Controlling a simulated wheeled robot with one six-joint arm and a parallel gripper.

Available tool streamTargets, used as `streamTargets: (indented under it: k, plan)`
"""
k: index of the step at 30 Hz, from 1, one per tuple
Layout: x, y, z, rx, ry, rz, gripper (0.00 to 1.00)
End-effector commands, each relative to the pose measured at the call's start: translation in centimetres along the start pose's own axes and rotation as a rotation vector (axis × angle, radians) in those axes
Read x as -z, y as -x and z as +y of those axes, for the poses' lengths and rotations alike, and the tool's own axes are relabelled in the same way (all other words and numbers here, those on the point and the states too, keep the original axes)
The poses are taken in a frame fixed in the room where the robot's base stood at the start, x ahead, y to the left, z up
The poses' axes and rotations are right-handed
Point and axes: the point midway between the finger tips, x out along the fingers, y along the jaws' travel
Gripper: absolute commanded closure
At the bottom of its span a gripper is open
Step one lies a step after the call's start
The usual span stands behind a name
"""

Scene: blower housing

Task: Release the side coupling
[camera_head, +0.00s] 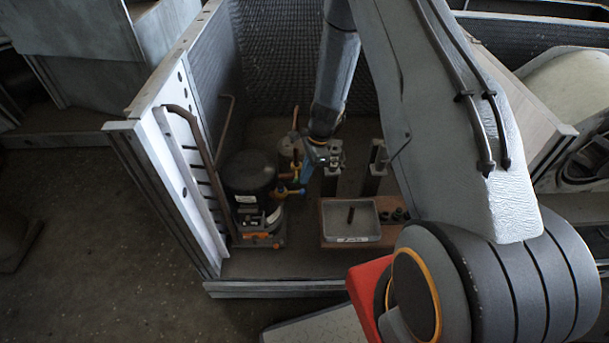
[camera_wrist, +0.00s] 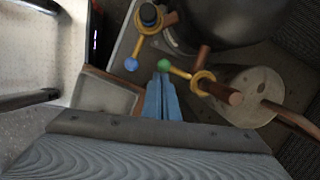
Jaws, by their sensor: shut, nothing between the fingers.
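A black cylindrical unit (camera_head: 248,172) stands in the open housing at left, with small coloured couplings on its right side. In the wrist view, one yellow coupling ring (camera_wrist: 203,83) sits round a copper pipe and has a green ball-ended lever (camera_wrist: 164,65). A second yellow ring (camera_wrist: 139,24) round a dark-topped fitting has a blue ball-ended lever (camera_wrist: 131,64). Which one is the side coupling I cannot tell. My gripper (camera_wrist: 160,78) has blue fingers, shut and empty, with tips close to the green ball; contact is unclear. It also shows in the head view (camera_head: 307,178), beside the couplings.
A grey labelled tray (camera_head: 350,238) lies on a brown board right of the unit. Dark posts (camera_head: 376,165) stand behind it. A pale cylinder (camera_wrist: 250,98) with a copper pipe is near the fingers. The housing's left wall (camera_head: 160,150) carries a bent pipe.

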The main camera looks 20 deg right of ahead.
Motion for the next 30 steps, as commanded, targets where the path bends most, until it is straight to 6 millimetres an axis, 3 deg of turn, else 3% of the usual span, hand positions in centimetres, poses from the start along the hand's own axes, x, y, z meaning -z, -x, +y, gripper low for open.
streamTargets:
  k: [11,18,30]
  plan:
    - [0.3,0.0,0.0,-0.001,0.002,-0.001,1.00]
    - [3.8,0.0,0.2,-0.001,0.003,0.000,1.00]
    - [3.5,7.9,0.3,0.000,0.009,0.001,1.00]
